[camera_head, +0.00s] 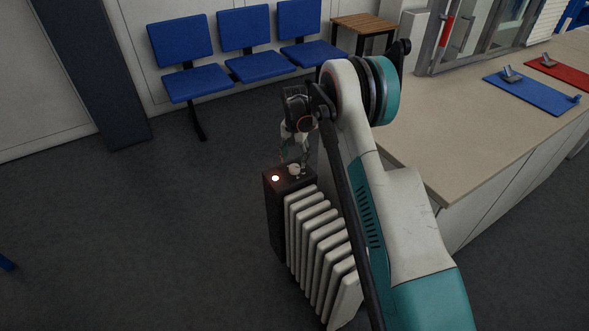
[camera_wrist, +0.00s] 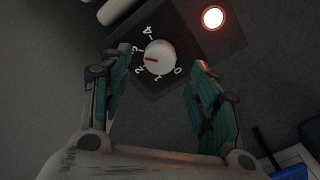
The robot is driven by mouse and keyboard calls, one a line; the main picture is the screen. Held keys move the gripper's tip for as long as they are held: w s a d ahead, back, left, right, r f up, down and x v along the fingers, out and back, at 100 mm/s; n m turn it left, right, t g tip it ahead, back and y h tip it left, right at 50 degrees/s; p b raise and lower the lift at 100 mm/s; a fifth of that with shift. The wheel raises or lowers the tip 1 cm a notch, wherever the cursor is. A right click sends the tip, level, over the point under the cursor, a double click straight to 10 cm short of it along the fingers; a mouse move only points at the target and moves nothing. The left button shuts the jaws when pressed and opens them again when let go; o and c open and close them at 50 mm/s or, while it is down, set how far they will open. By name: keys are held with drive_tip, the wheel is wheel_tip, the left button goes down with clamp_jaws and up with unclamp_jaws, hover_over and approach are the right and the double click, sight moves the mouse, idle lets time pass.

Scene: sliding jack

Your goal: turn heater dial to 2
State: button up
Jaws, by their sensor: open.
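The heater (camera_head: 317,241) has a dark control panel on its end, with a white round dial (camera_head: 295,169) on top. In the wrist view the dial (camera_wrist: 162,52) has a red mark pointing left, between the printed 3 and 2. The numbers 0 to 4 are printed around it. My gripper (camera_head: 293,154) is just above the dial. In the wrist view my gripper (camera_wrist: 161,62) is open, with one finger on each side of the dial and a visible gap on both sides. I cannot tell how far the tips are above the panel.
A glowing orange-red lamp (camera_wrist: 213,17) sits on the panel beside the dial. A long counter (camera_head: 470,120) stands to the right, with blue and red mats on it. Blue chairs (camera_head: 248,45) and a small wooden table (camera_head: 368,24) line the back wall. The floor left of the heater is clear.

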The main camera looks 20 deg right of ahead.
sight(295, 167)
drive_tip(key=shift+f+b, duration=0.65)
drive_tip(key=shift+f, duration=1.7)
drive_tip(key=c, duration=1.1)
